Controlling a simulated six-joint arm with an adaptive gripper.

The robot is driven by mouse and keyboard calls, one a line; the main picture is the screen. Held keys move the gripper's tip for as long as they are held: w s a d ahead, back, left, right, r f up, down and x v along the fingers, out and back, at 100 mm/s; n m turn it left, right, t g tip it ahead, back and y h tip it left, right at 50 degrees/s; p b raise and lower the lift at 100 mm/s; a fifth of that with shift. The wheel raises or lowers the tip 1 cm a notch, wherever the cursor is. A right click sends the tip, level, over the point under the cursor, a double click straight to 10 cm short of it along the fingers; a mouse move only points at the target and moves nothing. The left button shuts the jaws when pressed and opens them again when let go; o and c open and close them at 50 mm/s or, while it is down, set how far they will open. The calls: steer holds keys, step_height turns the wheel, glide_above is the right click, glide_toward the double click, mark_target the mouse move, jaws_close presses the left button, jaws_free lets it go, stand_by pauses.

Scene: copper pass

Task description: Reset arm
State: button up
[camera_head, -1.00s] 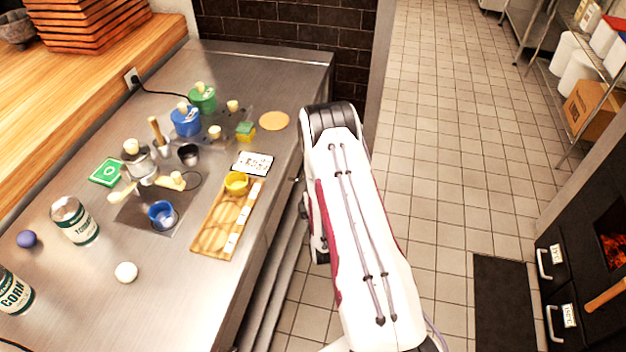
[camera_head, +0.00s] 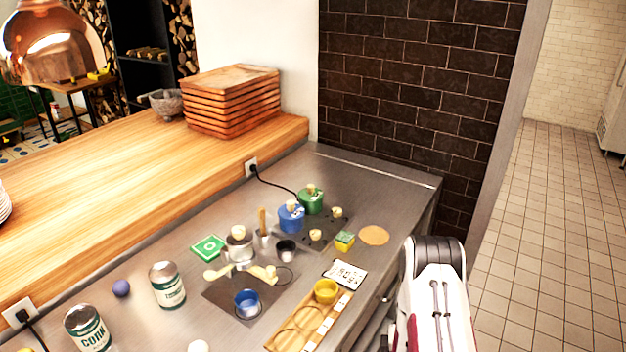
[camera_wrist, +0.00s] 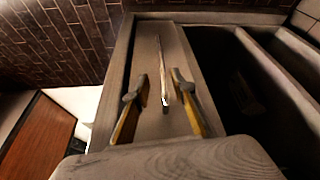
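My arm stands beside the right edge of the steel counter (camera_head: 395,195) in the head view; my gripper is not visible there. In the wrist view my gripper (camera_wrist: 160,95) has its two fingers well apart. A thin, long, pale thing shows between the fingers in that view; I cannot tell what it is or how far off it is. No held object shows.
The counter bears a blue cup (camera_head: 247,304), a yellow cup (camera_head: 326,291), a wooden board (camera_head: 284,338), a blue pot (camera_head: 291,218), a green pot (camera_head: 311,202) and cans (camera_head: 167,287). Stacked wooden trays (camera_head: 230,103) stand behind. Tiled floor (camera_head: 560,240) is open at right.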

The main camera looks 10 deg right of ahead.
steer(key=shift+f, duration=0.1)
steer(key=s+a+f+m+g+y, duration=0.2)
steer(key=s+f+m+g, duration=0.15)
steer(key=f, duration=0.35)
steer(key=s+a+f+m+g+y, duration=0.1)
steer(key=s+f+m+g, duration=0.25)
steer(key=f, duration=0.35)
steer(key=s+a+r+m+g+y, duration=0.1)
steer(key=s+a+r+m, duration=0.2)
steer(key=r, duration=1.2)
steer(key=s+a+r+m+g+y, duration=0.1)
steer(key=s+a+r+m, duration=0.1)
steer(key=s+a+r, duration=0.7)
steer(key=s+a+r+m+g+y, duration=0.1)
steer(key=s+a+r+m, duration=0.2)
steer(key=s+r, duration=1.1)
step_height(320, 180, up, 9)
steer(key=a, duration=0.3)
steer(key=shift+m+y, duration=0.3)
steer(key=shift+y, duration=0.1)
